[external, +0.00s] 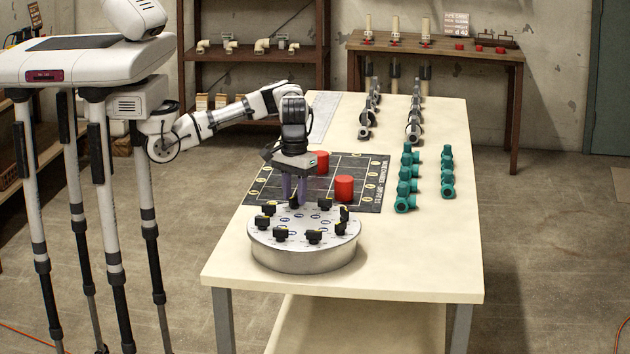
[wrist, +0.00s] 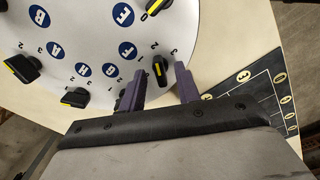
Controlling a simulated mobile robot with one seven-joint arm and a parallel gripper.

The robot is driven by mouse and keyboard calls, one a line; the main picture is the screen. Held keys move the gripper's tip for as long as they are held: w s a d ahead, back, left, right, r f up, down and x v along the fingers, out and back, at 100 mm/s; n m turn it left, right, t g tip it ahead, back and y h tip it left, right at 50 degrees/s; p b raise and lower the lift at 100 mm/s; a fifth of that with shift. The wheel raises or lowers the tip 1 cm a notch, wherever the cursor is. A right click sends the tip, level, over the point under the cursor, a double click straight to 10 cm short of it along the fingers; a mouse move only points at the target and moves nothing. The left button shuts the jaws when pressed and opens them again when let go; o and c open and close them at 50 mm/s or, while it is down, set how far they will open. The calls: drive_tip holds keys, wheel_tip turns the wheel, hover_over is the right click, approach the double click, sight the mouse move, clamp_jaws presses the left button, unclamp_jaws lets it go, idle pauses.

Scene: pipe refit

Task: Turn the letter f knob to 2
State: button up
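A round silver-white knob panel (external: 304,258) stands on the near end of the table, with several black knobs around its rim. My gripper (external: 294,190) points down at the panel's far side. In the wrist view its two purple fingers (wrist: 160,86) are apart, on either side of a black knob (wrist: 159,68) with a yellow mark. Gaps show between the knob and both fingers. The nearest blue disc (wrist: 127,50) appears to read F. The digits 1, 2 and 3 are printed around this knob; its exact setting is hard to tell.
Other knobs, such as one at the panel's left (wrist: 24,68), sit close by. Behind the panel is a black marked mat (external: 262,184) with two red cylinders (external: 344,188). Teal fittings (external: 447,172) stand to the right. The table's front right is clear.

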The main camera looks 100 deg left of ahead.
sight(295, 197)
drive_tip(key=shift+r, duration=0.1)
wheel_tip(295, 197, up, 14)
idle(0.4)
drive_tip(key=shift+f, duration=0.2)
